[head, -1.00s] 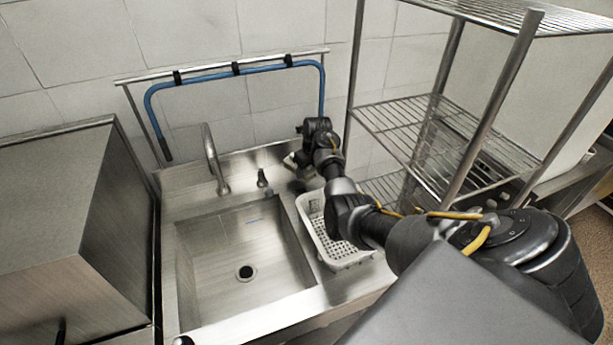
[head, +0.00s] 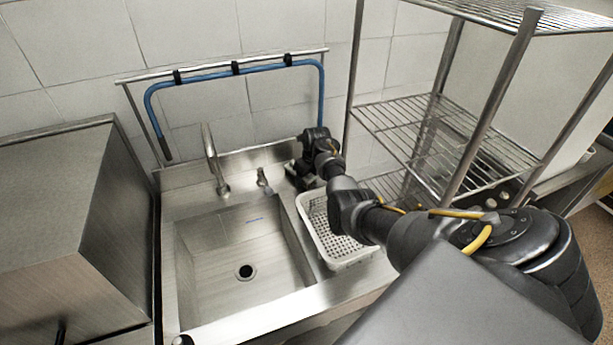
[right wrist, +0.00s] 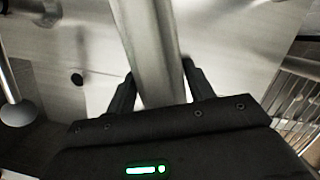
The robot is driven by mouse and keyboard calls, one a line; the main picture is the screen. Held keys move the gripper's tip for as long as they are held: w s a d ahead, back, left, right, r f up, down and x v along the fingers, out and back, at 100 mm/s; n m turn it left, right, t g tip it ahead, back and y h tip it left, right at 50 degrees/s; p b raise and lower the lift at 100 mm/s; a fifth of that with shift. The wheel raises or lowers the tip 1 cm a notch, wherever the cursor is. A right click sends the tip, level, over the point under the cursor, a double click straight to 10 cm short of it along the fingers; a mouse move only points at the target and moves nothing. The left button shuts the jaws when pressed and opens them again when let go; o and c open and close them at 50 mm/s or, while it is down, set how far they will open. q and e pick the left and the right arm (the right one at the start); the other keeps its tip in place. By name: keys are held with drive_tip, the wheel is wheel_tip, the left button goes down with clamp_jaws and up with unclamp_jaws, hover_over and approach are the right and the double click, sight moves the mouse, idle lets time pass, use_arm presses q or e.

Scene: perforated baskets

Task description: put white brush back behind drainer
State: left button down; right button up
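My right gripper (head: 298,172) is behind the far end of the white perforated basket (head: 349,263), low over the sink's back ledge. In the right wrist view its two fingers (right wrist: 159,78) stand apart, one on each side of a pale grey band. I cannot make out the white brush clearly. A small pale patch (head: 317,183) shows under the gripper by the basket's far rim, and I cannot tell if it is the brush. My left gripper is out of view.
The steel sink (head: 240,235) lies left of the basket. The tall faucet (head: 212,160) and a small tap (head: 263,180) stand on its back ledge. A wire shelf rack (head: 440,125) rises close on the right. A blue hose (head: 235,73) hangs on the rail behind.

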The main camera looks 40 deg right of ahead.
drive_tip(key=shift+o, duration=1.4)
drive_tip(key=shift+r, duration=0.15)
drive_tip(key=v, duration=1.2)
drive_tip(key=shift+b, duration=0.3)
